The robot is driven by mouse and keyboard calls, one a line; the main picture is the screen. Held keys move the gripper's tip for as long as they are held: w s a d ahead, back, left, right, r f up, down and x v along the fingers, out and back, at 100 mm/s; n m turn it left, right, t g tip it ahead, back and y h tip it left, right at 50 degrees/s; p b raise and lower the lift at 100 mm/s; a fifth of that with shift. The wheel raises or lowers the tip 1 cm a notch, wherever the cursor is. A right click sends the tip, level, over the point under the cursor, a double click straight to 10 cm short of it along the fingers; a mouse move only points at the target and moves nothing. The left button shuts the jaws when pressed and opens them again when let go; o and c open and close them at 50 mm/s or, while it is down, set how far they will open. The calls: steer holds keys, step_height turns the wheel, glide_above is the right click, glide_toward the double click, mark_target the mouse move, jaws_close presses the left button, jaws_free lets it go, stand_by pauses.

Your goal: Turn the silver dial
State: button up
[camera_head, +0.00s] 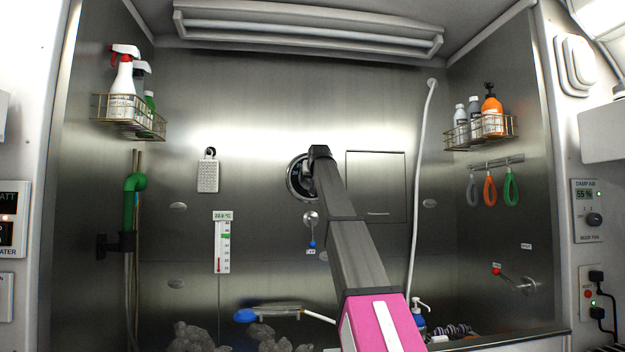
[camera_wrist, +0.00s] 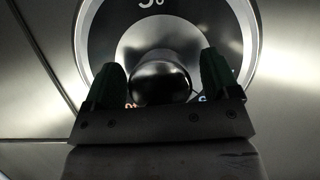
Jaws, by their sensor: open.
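The silver dial is a round fitting on the back steel wall, and the rim of its dark face (camera_head: 293,178) shows left of my arm's end in the head view. In the wrist view its pale outer ring (camera_wrist: 247,22) and dark scale with part of a number surround a shiny dark knob (camera_wrist: 160,80). My gripper (camera_wrist: 170,75) has green fingers, one on each side of the knob. They are open; I cannot tell whether they touch it.
A small lever with a blue tip (camera_head: 312,243) is just below the dial. A wall panel (camera_head: 376,187) and a white hose (camera_head: 417,190) are to the right. A thermometer (camera_head: 222,243) hangs lower left. A blue-ended spray head (camera_head: 245,315) lies low in front.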

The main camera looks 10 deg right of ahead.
steer(key=c, duration=0.9)
steer(key=n+h, duration=0.2)
steer(key=n, duration=0.1)
steer(key=n+h, duration=0.2)
steer(key=n, duration=0.1)
steer(key=shift+s+t, duration=0.1)
steer(key=shift+t, duration=0.2)
steer(key=n+t+h, duration=0.1)
steer(key=n, duration=0.2)
steer(key=shift+n+h, duration=0.4)
steer(key=shift+d+r+n+t+h, duration=0.1)
steer(key=shift+n+t+h, duration=0.5)
steer(key=shift+n, duration=1.2)
